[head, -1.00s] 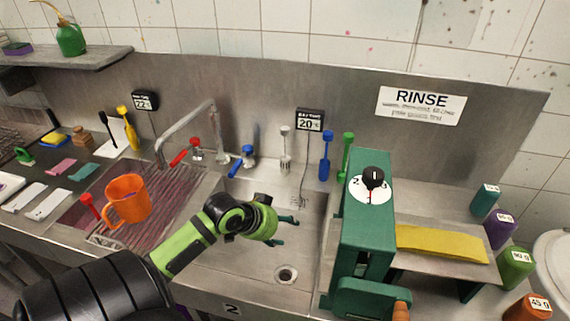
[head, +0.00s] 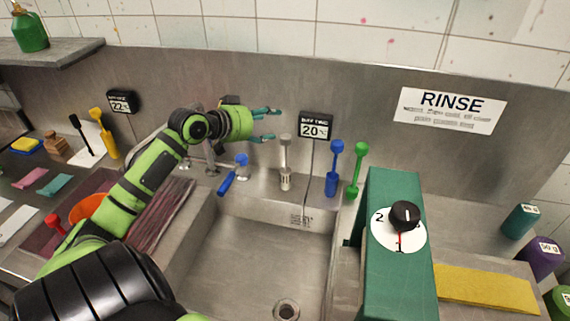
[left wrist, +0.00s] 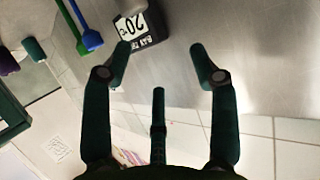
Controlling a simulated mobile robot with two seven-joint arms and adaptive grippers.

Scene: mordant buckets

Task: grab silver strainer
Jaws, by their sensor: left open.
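The silver strainer (head: 285,158) stands upright at the back ledge of the sink, in the head view between the blue-handled tap and a blue tool. Its head appears to show at the top edge of the left wrist view (left wrist: 130,6), mostly cut off. My left gripper (head: 272,124) is open and empty, raised near the back wall, with its fingers pointing right just above and left of the strainer's top. Its open fingers also show in the left wrist view (left wrist: 160,48). My right gripper is not in view.
A 20-degree display (head: 316,126) hangs on the wall just right of the strainer. A blue tool (head: 334,165) and a green tool (head: 356,168) stand further right. The tap's blue handle (head: 230,178) is close on the left. The sink basin (head: 255,250) is empty.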

